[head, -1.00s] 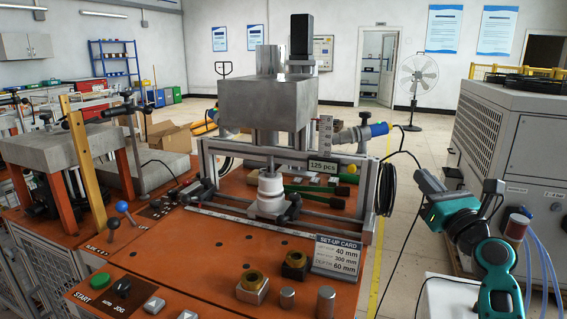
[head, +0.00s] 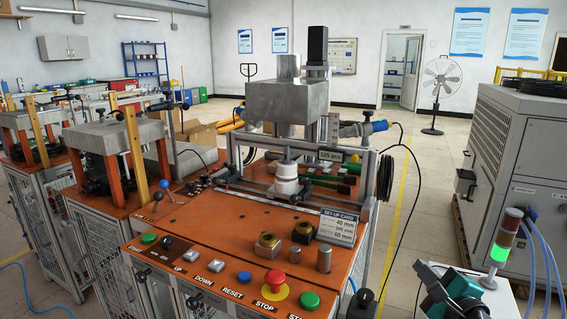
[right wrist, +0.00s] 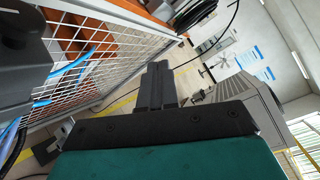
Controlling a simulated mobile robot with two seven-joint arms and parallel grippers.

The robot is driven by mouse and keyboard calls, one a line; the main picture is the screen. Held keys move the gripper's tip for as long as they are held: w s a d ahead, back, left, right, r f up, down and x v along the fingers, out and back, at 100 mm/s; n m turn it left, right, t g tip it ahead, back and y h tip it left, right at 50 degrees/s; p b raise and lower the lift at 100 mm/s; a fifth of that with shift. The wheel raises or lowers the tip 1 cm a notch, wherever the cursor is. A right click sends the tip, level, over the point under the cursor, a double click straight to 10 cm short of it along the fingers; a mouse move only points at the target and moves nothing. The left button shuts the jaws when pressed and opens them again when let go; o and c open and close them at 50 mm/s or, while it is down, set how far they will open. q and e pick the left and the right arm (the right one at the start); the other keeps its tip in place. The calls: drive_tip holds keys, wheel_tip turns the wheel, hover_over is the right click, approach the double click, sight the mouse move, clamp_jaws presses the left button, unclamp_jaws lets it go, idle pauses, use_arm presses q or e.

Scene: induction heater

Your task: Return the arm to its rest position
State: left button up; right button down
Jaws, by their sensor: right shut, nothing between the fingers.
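My right gripper (head: 428,274) is low at the bottom right of the head view, with part of my teal and black arm beside it. In the right wrist view its dark fingers (right wrist: 156,85) are together, with nothing between them. The gripper is to the right of the orange machine table (head: 190,226) and apart from it. My left gripper is not in view.
The induction heater station carries a grey block (head: 285,101), a white coil part (head: 287,178) and a set-up card (head: 338,226). A signal tower (head: 502,237) with a green light stands at the right, before a large grey cabinet (head: 515,150).

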drive_tip(key=s+a+f+n+g+p, duration=0.1)
drive_tip(key=s+a+f+n+g, duration=0.2)
drive_tip(key=s+f+n, duration=0.6)
drive_tip(key=s+a+f+n+g+p, duration=0.1)
drive_tip(key=s+a+f+n+g, duration=0.2)
drive_tip(key=s+a+f+n, duration=0.5)
drive_tip(key=s+f+n, duration=0.1)
drive_tip(key=s+n, duration=0.6)
drive_tip(key=n, duration=0.1)
drive_tip(key=shift+s+p, duration=0.25)
drive_tip(key=shift+p, duration=0.05)
drive_tip(key=shift+f, duration=0.1)
